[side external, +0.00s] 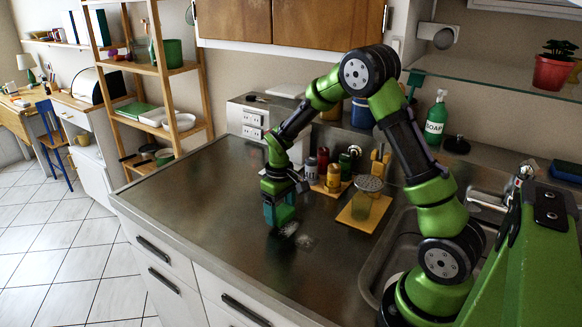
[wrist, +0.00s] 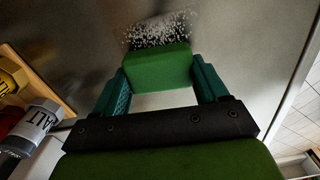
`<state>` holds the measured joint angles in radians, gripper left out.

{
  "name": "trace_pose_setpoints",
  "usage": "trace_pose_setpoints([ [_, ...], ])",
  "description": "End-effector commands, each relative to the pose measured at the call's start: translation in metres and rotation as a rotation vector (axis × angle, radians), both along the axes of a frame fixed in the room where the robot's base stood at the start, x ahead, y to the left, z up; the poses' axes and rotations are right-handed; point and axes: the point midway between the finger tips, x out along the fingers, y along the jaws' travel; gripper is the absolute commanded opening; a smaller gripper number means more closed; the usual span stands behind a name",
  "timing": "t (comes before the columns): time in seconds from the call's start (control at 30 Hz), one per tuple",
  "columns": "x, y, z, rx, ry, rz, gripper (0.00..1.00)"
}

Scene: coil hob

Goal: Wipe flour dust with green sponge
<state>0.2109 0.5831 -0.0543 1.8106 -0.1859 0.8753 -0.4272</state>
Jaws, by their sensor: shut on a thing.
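My gripper (side external: 280,208) is low over the dark metal counter. In the wrist view, my gripper (wrist: 160,85) has its two teal fingers shut on the green sponge (wrist: 158,66), one finger at each side. In the side view the sponge is hard to tell apart from the fingers. White flour dust (wrist: 160,28) lies on the counter just beyond the sponge's far edge. I cannot tell whether the sponge touches the counter.
Spice jars (side external: 323,160) stand behind the gripper; a salt jar (wrist: 40,118) shows at the wrist view's left. A glass shaker (side external: 362,200) stands on a wooden board to the right, before the sink (side external: 400,235). The counter's left part (side external: 190,195) is clear.

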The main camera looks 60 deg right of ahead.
Motion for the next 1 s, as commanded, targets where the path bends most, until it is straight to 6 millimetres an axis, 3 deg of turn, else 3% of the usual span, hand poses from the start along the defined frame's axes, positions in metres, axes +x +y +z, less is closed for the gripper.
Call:
trace_pose_setpoints([
  [0.6, 0.001, 0.0, 0.056, -0.001, -0.004, 0.0, 0.45],
  [1.0, 0.0, -0.001, 0.064, -0.001, -0.003, 0.0, 0.45],
])
